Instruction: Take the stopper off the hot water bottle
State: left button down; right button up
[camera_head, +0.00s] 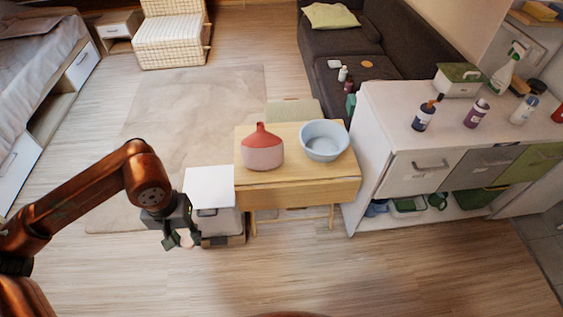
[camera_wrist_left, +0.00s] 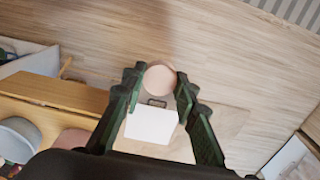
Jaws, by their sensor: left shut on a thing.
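The hot water bottle (camera_head: 263,154), red on top and pink below with a short neck, stands upright on a small wooden table. Part of it shows at the lower left in the left wrist view (camera_wrist_left: 77,141). My left gripper (camera_head: 182,241) is shut on a round, pale pink stopper (camera_wrist_left: 159,79), which sits between its fingertips. The gripper hangs left of the table and in front of a white-topped cabinet, apart from the bottle. In the head view the fingers partly hide the stopper. My right gripper is not in view.
A light blue basin (camera_head: 325,141) stands right of the bottle on the wooden table (camera_head: 300,188). The white-topped cabinet (camera_head: 209,186) adjoins the table's left side, its top bare. A white counter (camera_head: 385,115) with several bottles stands at right. Front floor is clear.

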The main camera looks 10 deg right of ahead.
aim_at(262, 150)
jog(key=z, duration=1.05)
jog(key=i, duration=1.85)
jog(key=u, duration=0.6)
